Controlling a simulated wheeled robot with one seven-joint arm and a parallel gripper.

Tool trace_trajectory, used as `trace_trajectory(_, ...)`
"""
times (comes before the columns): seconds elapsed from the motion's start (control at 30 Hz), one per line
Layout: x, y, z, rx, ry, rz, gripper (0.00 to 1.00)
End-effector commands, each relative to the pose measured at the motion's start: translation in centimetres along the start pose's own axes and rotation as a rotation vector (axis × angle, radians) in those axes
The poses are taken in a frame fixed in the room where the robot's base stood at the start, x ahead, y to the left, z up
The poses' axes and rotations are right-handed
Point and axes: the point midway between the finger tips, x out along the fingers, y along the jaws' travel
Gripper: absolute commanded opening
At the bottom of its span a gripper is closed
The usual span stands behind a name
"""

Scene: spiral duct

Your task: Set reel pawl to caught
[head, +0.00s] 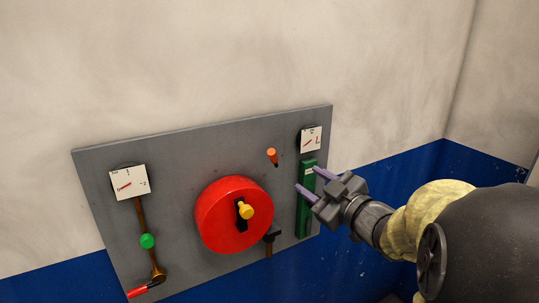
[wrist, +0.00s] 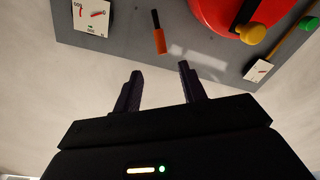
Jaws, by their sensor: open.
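A red reel (head: 234,214) with a yellow knob (head: 246,212) on a black crank sits on the grey panel (head: 180,150). A small orange-handled lever (head: 272,157) is above and right of the reel; the wrist view shows its orange handle (wrist: 159,41) too. A black block (head: 271,232) with a brown stem is at the reel's lower right. No readable label shows which part is the reel pawl. My gripper (head: 308,180) is open and empty, overlapping the green upright housing in the head view. In the wrist view its fingers (wrist: 160,72) point toward the orange handle, apart from it.
The green housing (head: 306,205) stands at the panel's right under a white dial (head: 311,140). Another white dial (head: 128,183), a green knob (head: 147,241) and a red-handled lever (head: 142,289) are at the left. The wall above the panel is clear.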

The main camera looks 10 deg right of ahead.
Motion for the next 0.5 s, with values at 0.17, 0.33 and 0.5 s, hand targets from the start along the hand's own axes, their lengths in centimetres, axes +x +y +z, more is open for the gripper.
trace_trajectory(0.17, 1.1, 0.0, -0.1, 0.002, 0.001, -0.002, 0.41)
trace_trajectory(0.33, 3.6, 0.0, -0.2, 0.003, 0.001, -0.003, 0.41)
trace_trajectory(0.5, 6.6, 0.1, -0.2, 0.005, 0.001, -0.003, 0.41)
